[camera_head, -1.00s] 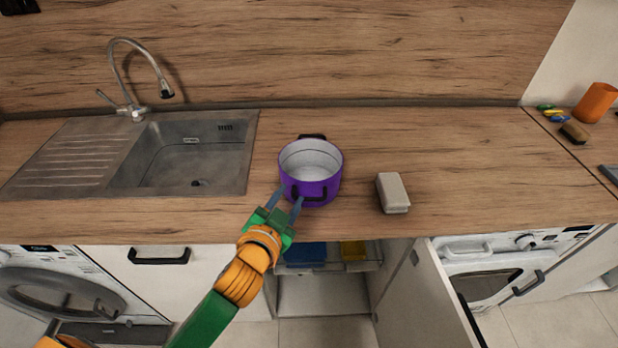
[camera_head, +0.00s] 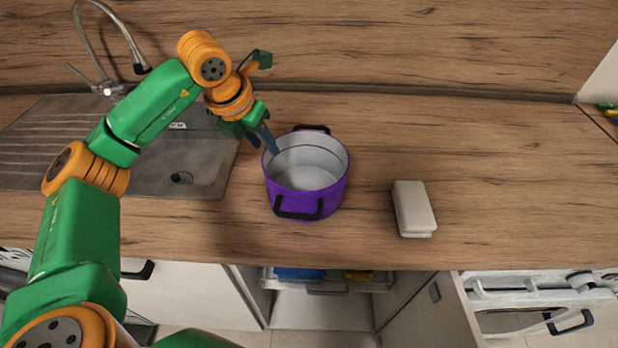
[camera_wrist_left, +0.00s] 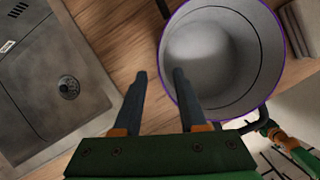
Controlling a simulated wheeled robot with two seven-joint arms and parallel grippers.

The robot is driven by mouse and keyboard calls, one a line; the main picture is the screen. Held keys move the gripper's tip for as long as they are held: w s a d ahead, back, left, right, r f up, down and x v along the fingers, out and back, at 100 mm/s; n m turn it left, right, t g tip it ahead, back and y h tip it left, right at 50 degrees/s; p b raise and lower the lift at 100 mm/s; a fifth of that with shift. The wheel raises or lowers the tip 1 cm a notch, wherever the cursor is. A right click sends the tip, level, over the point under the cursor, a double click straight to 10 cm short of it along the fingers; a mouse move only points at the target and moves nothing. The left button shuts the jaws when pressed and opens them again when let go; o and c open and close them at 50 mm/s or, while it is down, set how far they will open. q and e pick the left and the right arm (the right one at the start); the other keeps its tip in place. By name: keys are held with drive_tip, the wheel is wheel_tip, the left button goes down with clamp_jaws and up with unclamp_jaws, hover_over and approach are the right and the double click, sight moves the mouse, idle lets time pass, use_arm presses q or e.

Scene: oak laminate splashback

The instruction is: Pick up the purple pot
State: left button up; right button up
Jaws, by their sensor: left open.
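The purple pot (camera_head: 335,195) stands upright on the wooden counter, empty, with a pale inside. One black handle (camera_head: 298,210) faces the front and another (camera_head: 312,128) the back. My left gripper (camera_head: 268,146) is open at the pot's left rim, reaching in from the left. In the left wrist view, the pot (camera_wrist_left: 225,55) is at the upper right. There, the right finger of my left gripper (camera_wrist_left: 160,76) overlaps the pot's rim, and the other finger is over the counter outside it. I cannot tell whether either touches. My right gripper is not in view.
A pale block (camera_head: 413,207) lies right of the pot. The sink (camera_head: 190,165) and its tap (camera_head: 120,40) are at the left, partly behind my arm. A cabinet (camera_head: 320,305) below stands open. The counter (camera_head: 490,160) is clear at the right.

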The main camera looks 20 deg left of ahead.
sight(276, 172)
use_arm(q)
drive_tip(key=shift+w+d+f+p, duration=0.15)
drive_tip(key=shift+d+f+p, duration=0.05)
drive_tip(key=shift+f+p, duration=0.3)
drive_tip(key=shift+w+d+f+p, duration=0.15)
drive_tip(key=shift+d+f+p, duration=0.05)
drive_tip(key=shift+f+p, duration=0.25)
drive_tip(key=x, duration=0.3)
drive_tip(key=shift+w+f, duration=0.15)
drive_tip(key=shift+w, duration=0.15)
drive_tip(key=shift+w+f, duration=0.2)
drive_tip(key=shift+s+r, duration=0.15)
drive_tip(key=shift+s, duration=0.1)
clamp_jaws()
